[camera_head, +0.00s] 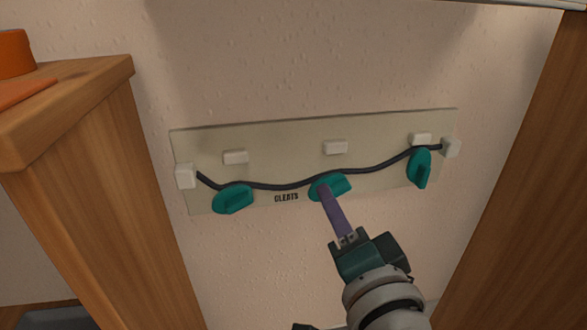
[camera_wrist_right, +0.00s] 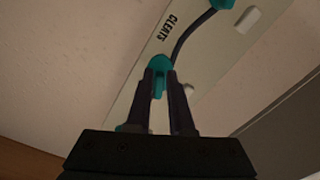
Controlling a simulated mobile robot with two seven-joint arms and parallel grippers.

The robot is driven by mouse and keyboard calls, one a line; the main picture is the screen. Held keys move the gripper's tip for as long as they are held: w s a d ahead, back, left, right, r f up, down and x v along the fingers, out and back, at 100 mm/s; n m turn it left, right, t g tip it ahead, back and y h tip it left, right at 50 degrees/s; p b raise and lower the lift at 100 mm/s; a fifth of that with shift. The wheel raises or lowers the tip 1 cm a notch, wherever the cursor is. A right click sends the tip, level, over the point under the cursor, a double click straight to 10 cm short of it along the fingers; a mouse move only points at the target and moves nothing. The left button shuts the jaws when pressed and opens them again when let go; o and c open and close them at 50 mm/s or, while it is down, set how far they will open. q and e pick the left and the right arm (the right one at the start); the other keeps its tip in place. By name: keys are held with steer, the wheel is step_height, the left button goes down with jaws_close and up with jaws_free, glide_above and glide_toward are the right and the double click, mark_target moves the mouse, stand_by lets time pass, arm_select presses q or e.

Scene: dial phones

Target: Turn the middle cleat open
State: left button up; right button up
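A pale board labelled CLEATS (camera_head: 285,135) is on the wall with three teal cleats. The middle cleat (camera_head: 330,187) lies lengthwise, slightly tilted, near the board's lower edge. The left cleat (camera_head: 232,200) lies much the same way, and the right cleat (camera_head: 421,170) stands nearly upright. A dark rope (camera_head: 285,187) runs past all three. My right gripper (camera_head: 325,190) reaches up to the middle cleat. In the right wrist view its fingertips (camera_wrist_right: 160,78) lie on either side of the middle cleat (camera_wrist_right: 159,63) and appear closed on it.
Pale blocks (camera_head: 335,147) sit on the board above the cleats. A wooden cabinet (camera_head: 85,130) stands at left with orange objects (camera_head: 15,55) on top. A wooden panel (camera_head: 520,170) stands at right. The wall below the board is bare.

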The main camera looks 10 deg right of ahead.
steer(key=o, duration=0.3)
steer(key=shift+o, duration=0.2)
steer(key=s+p, duration=0.3)
steer(key=s, duration=0.7)
steer(key=shift+d+p, duration=0.15)
steer(key=shift+p, duration=0.15)
